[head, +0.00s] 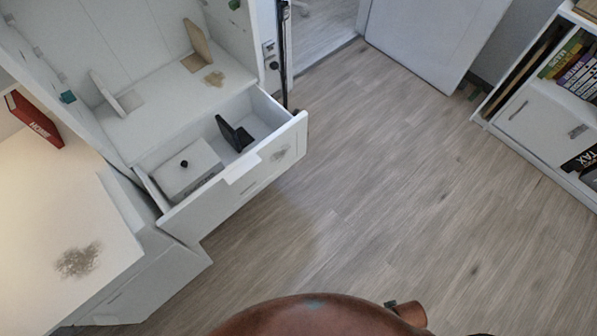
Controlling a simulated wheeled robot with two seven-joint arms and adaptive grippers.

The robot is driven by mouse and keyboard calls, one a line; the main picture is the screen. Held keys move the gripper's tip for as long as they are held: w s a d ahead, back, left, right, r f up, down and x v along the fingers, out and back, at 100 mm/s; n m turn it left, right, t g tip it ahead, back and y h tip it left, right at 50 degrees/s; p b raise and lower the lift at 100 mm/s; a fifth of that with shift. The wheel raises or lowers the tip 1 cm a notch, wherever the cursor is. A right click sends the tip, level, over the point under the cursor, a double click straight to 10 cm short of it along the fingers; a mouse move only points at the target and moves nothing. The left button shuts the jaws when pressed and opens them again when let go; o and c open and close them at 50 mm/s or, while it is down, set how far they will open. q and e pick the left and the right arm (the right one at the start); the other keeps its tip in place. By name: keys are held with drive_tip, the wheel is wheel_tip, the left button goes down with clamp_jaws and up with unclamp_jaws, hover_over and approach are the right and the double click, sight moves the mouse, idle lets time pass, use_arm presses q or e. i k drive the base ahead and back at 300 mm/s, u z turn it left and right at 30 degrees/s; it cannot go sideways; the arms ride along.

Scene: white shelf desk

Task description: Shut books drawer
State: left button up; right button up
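The white drawer (245,171) is pulled out from the white shelf desk at the left of the head view. Its front panel faces down and right, with a pale handle on its top edge and a grey smudge near its right end. Inside it lie a white box (188,168) with a black knob and a black upright piece (234,134). No books show inside it. Neither of my grippers is in view.
A red book (34,119) stands on the white desktop (60,215) at left. Open shelving (165,100) rises behind the drawer. A white bookcase (537,118) with books stands at upper right. The wooden floor (400,190) between is clear.

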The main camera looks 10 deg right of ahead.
sight(280, 137)
drive_tip(key=z, duration=1)
drive_tip(key=k, duration=0.35)
drive_tip(key=u, duration=1.05)
drive_tip(key=k, duration=0.7)
drive_tip(key=u, duration=0.85)
drive_tip(key=i, duration=0.5)
drive_tip(key=u, duration=0.05)
